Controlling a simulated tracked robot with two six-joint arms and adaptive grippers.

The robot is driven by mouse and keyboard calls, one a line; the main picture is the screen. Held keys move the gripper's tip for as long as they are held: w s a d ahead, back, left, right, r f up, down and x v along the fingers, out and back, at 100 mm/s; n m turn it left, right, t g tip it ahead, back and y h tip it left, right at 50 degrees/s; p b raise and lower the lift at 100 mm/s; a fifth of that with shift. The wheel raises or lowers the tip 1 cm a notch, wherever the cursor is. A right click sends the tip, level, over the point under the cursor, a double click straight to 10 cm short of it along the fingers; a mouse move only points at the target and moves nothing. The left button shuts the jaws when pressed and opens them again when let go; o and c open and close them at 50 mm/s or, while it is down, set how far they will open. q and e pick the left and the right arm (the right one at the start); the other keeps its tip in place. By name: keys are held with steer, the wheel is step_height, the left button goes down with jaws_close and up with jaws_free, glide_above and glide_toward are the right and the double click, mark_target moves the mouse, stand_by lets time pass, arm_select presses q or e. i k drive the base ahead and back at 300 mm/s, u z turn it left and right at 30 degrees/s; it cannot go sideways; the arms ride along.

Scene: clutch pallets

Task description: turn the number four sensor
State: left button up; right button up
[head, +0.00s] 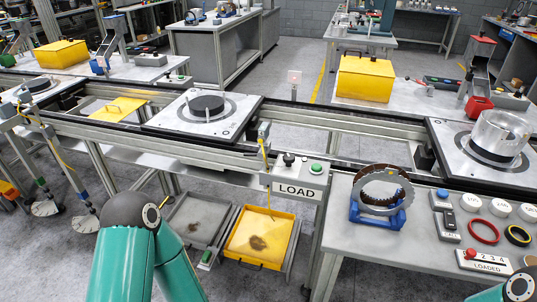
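A small grey-blue sensor-like part (263,131) with a yellow cable stands at the conveyor's front rail, above the LOAD sign. A similar part (23,95) with a yellow cable sits at the far left rail. I cannot read a number on either, so I cannot tell which is the number four sensor. A small box (483,259) on the right bench has a red button and a label with digits and LOADED. My teal arm links show at the lower left and lower right corner. Neither gripper is in view.
The conveyor carries a pallet (160,128) with a dark disc and a pallet (453,140) with a metal cylinder. The right bench (345,250) holds a toothed ring (381,188) in a blue stand. A yellow tray (240,233) is low at centre.

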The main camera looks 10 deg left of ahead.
mark_target(263, 130)
steer(key=z, duration=0.55)
steer(key=i, duration=0.15)
steer(key=u, duration=2.85)
steer(key=k, duration=0.45)
steer(key=z, duration=0.65)
steer(key=i, duration=0.65)
steer(key=z, duration=0.05)
